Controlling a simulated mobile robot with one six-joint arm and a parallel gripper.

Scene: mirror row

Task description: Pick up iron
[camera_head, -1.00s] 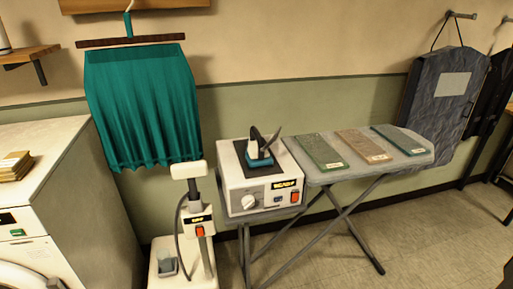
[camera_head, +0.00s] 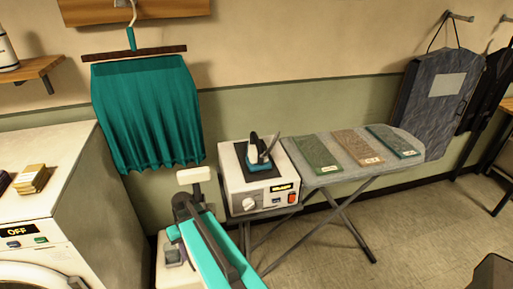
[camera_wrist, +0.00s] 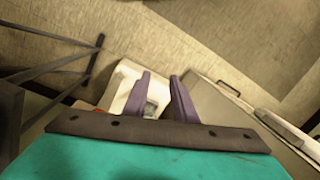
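The iron (camera_head: 257,153), teal and white with a dark handle, rests on the dark top of a white station (camera_head: 240,200) with a knob and a red switch. It stands at the left end of the grey ironing board (camera_head: 352,172). In the wrist view my gripper (camera_wrist: 160,90) has two purple fingers set apart with nothing held between them. The wrist view looks down past the fingers onto a white base and the floor, and the iron is not in it. In the head view my teal arm is in front of the station, at its lower left.
Three fabric swatches, green (camera_head: 316,152), tan (camera_head: 357,147) and teal-grey (camera_head: 393,141), lie on the board. A teal skirt (camera_head: 145,115) hangs on the wall. A white washer (camera_head: 45,160) stands at left. The floor at right (camera_head: 430,225) is open.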

